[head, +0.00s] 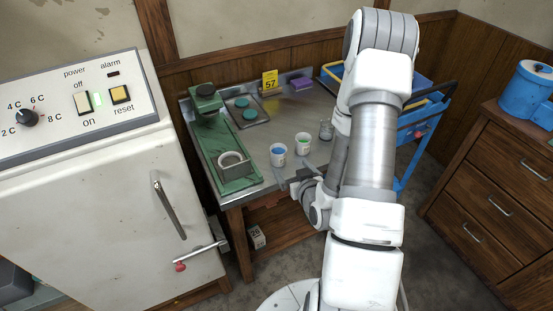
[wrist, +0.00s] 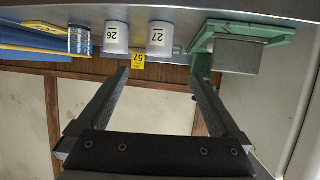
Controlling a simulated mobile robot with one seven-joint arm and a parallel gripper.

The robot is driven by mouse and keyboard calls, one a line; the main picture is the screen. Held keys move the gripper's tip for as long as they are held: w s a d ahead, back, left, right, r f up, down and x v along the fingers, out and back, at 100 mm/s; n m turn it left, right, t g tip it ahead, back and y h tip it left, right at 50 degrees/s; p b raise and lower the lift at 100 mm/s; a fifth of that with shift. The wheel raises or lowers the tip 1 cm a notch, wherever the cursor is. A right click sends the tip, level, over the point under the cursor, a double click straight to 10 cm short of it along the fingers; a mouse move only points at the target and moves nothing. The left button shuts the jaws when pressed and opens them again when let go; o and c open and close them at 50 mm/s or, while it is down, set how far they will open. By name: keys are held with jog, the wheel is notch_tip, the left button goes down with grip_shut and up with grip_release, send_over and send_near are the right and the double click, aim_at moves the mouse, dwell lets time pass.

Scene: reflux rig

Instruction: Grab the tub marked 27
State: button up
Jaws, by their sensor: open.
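The tub marked 27 (wrist: 160,38) is a white tub with a black label, standing on the metal bench top, upside down in the wrist view. In the head view it is the left white tub (head: 278,155), with blue inside its top. A similar tub marked 26 (wrist: 116,38) stands beside it; in the head view it is the right tub (head: 303,142), with green inside. My gripper (head: 293,169) is open and empty at the bench's front edge, just short of the tubs. In the wrist view its fingertips (wrist: 159,72) are spread, with tub 27 roughly between their lines.
A green stand (head: 232,175) with a grey ring is left of the tubs. A glass beaker (head: 326,131) stands to their right. A tray (head: 246,110), a yellow 57 sign (head: 270,80) and a purple block (head: 301,84) are behind. A blue cart (head: 408,135) is at the right.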

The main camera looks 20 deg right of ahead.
aim_at(276, 149)
jog(key=b+x, duration=0.4)
jog(key=b, duration=0.6)
jog(key=shift+w+d+f, duration=0.15)
jog(key=shift+w+f, duration=0.05)
jog(key=shift+f, duration=0.1)
jog(key=shift+w+f+b, duration=0.1)
jog(key=shift+w+b, duration=0.05)
jog(key=shift+b, duration=1.05)
jog(key=x, duration=0.7)
jog(key=shift+r, duration=0.25)
jog(key=shift+b+x, duration=0.4)
jog(key=shift+x, duration=2.35)
jog(key=c, duration=1.4)
jog(key=shift+c, duration=0.4)
